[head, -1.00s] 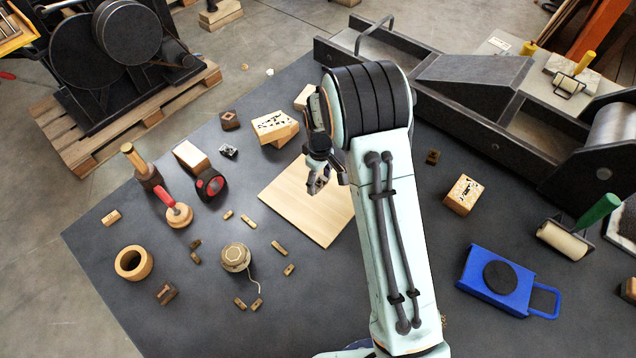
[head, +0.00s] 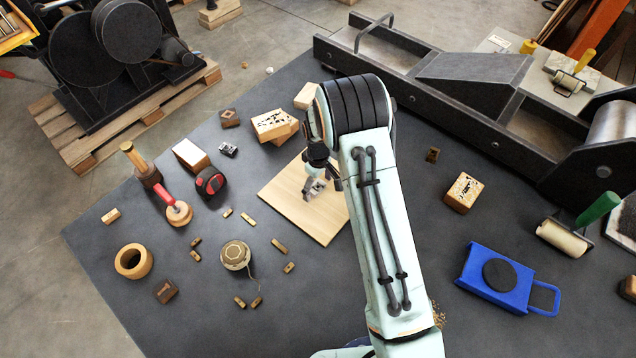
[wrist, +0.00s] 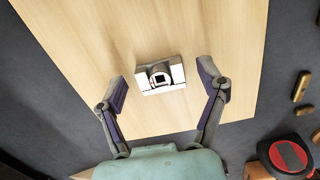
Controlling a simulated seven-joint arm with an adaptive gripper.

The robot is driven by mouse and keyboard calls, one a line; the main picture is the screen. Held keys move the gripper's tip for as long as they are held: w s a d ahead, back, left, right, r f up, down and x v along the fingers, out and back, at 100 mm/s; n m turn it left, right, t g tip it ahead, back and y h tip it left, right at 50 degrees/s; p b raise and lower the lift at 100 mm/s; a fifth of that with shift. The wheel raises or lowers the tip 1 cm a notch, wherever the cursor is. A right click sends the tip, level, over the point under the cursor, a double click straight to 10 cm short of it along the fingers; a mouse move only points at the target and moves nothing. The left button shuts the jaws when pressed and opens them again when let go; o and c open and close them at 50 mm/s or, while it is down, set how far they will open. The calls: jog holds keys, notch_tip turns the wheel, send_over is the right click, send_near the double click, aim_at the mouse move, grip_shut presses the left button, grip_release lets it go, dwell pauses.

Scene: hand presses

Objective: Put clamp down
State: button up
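The clamp, a small silvery block with a square-holed boss (wrist: 160,74), is on the pale wooden board (wrist: 190,25) in the wrist view. In the head view it shows as a small grey metal shape (head: 314,188) just below my gripper (head: 322,176), over the board (head: 325,225). In the wrist view my gripper (wrist: 164,88) is open. Its two fingers stand to the left and right of the clamp, with a visible gap on each side. The gripper partly hides the clamp in the head view.
Wooden blocks (head: 272,125) stand behind the board. A red-and-black round tool (head: 210,181) and several small brass pieces (head: 279,246) lie to its left. A twine spool (head: 235,255) is at front left. A large press (head: 470,80) stands at back right.

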aim_at(318, 190)
notch_tip(318, 190, up, 12)
jog(key=r, duration=0.1)
jog(key=s+d+r+m, duration=0.3)
jog(key=s+r, duration=0.6)
jog(key=s, duration=0.2)
jog(key=s+d+r+m, duration=0.1)
jog(key=s+m, duration=0.3)
jog(key=s, duration=1.4)
jog(key=shift+d+r+m+y, duration=0.3)
jog(key=shift+d+m+y, duration=0.1)
